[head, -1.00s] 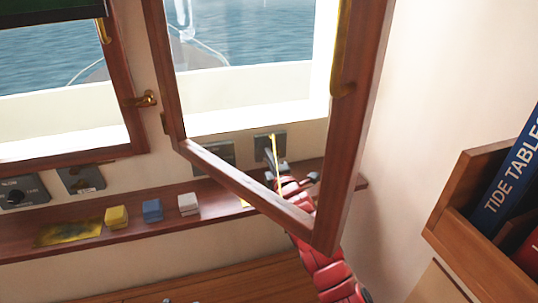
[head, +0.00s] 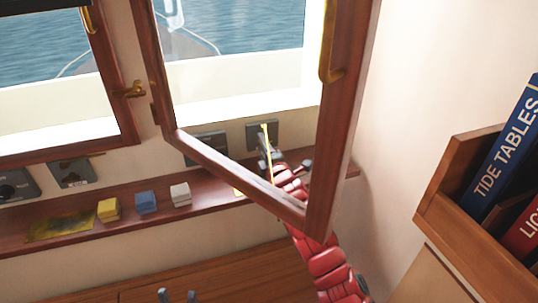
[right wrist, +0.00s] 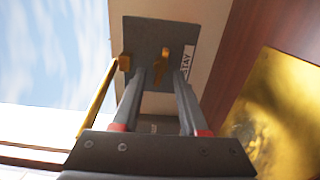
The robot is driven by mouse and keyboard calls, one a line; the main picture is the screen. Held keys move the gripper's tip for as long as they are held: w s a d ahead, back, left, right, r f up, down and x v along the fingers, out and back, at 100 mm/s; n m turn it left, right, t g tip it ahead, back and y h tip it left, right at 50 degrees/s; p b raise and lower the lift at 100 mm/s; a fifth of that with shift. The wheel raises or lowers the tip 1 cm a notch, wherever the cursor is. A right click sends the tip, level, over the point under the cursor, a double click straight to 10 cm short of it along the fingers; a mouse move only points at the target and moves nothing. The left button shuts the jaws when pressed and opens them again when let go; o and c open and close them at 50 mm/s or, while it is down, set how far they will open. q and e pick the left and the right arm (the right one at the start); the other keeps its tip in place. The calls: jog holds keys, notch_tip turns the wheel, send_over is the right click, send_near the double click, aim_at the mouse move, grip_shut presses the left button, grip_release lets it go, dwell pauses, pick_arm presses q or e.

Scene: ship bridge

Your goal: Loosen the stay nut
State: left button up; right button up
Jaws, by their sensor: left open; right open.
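The stay nut, a small brass wing-shaped piece (right wrist: 162,64), sits on a grey plate marked STAY (right wrist: 147,32) in the right wrist view. My right gripper (right wrist: 160,80) is open, with one finger on each side of the nut; contact is unclear. In the head view my right gripper (head: 268,152) is at the grey wall plate (head: 262,133), seen partly through the open window. A brass stay bar (right wrist: 98,97) slants beside the left finger. My left gripper (head: 178,296) is open and empty at the bottom edge; only its fingertips show.
The open wooden window frame (head: 235,178) hangs in front of my right arm. The ledge (head: 140,222) holds yellow (head: 108,210), blue (head: 146,202) and white (head: 181,194) blocks and a brass-coloured sheet (head: 60,226). A book rack (head: 450,205) stands at right.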

jog(key=shift+s+d+f, duration=0.15)
jog(key=shift+s+d, duration=0.15)
jog(key=shift+s, duration=0.25)
jog(key=v, duration=1.6)
jog(key=shift+b, duration=0.35)
jog(key=shift+o, duration=0.4)
